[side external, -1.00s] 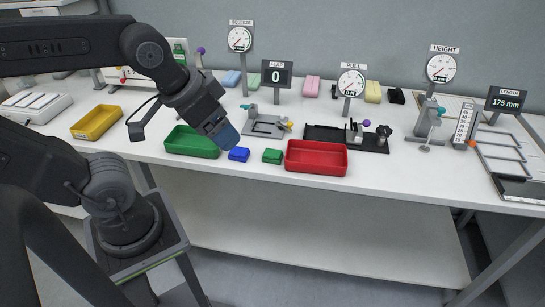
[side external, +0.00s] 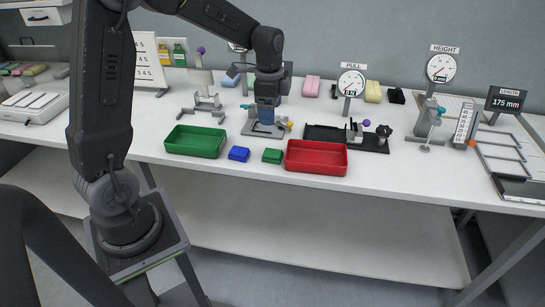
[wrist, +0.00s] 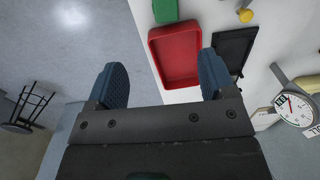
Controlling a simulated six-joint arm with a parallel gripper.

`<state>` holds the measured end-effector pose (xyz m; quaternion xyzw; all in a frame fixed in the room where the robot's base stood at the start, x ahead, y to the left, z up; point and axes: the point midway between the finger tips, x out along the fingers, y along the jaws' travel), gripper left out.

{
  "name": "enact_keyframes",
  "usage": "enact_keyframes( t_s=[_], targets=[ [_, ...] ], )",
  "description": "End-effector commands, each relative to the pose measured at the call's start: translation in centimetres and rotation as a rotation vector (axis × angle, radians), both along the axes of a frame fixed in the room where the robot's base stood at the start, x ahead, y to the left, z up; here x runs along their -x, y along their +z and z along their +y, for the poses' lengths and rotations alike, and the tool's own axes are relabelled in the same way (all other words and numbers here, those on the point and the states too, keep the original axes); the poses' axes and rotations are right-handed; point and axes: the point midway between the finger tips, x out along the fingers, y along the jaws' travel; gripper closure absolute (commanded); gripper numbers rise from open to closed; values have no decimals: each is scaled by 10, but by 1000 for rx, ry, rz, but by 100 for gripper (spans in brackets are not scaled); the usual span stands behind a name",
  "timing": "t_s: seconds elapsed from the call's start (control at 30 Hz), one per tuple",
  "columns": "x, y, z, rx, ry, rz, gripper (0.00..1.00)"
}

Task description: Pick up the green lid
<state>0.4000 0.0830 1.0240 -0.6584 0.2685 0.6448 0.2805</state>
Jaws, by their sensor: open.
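A small green box-like piece (side external: 272,156), which looks like the green lid, lies on the white table between a blue piece (side external: 239,153) and a red tray (side external: 316,157). Part of it shows at the top edge of the wrist view (wrist: 165,10), beside the red tray (wrist: 160,62). I cannot tell whether it is a separate lid or a closed box. My gripper (side external: 266,119) is behind the green piece and above it, in front of the flap fixture.
A green tray (side external: 196,141) stands left of the blue piece. The grey flap fixture (side external: 252,130) is partly hidden by my gripper. A black pull fixture (side external: 325,134) lies behind the red tray. The table's front edge runs close to the trays.

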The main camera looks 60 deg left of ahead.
Motion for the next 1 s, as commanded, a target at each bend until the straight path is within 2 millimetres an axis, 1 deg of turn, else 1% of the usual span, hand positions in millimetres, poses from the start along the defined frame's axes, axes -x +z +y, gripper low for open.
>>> enact_keyframes(
  t_s=[0.03,0.1,0.17,0.27,0.4,0.53,0.63,0.83,1.0],
  targets=[
    [-3,-7,5,4,-17,13,23],
    [-6,-13,9,7,-38,22,23],
    [-7,-18,10,8,-45,27,23],
    [-7,-32,10,10,-49,30,23],
    [-6,-60,10,10,-48,31,23],
    [-7,-82,9,10,-47,29,23],
    [-7,-94,9,8,-47,27,23],
    [-8,-106,9,8,-47,26,23],
    [-11,-132,7,9,-47,28,23]
  ],
)
